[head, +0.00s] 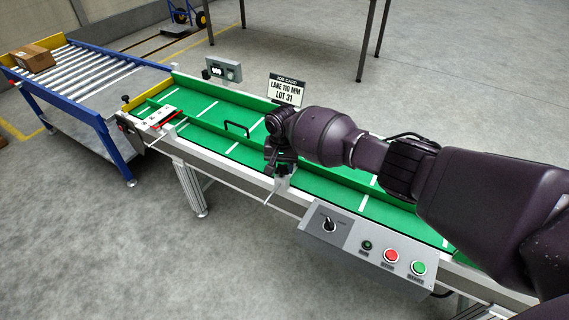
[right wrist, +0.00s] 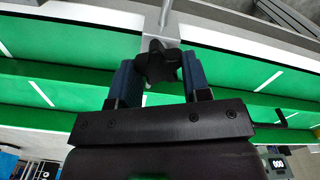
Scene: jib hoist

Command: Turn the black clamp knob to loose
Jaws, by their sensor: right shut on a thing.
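The black clamp knob (right wrist: 158,62) is a dark lobed knob on a light metal bracket (right wrist: 163,22) in the right wrist view. My right gripper (right wrist: 157,78) has its two blue-grey fingers on either side of the knob and is shut on it. In the head view my right gripper (head: 281,168) is at the near rail of the green conveyor, and its wrist and fingers hide the knob there. The light bracket (head: 281,184) shows just below the fingers. My left gripper is in neither view.
The green conveyor (head: 205,110) runs diagonally, with a black handle (head: 236,128) on its lane guide. A job card (head: 287,90) reads "LANE 110 MM LOT 31". A control box (head: 370,245) with a black selector and buttons sits on the near side. A roller table (head: 90,70) carries a carton (head: 33,58).

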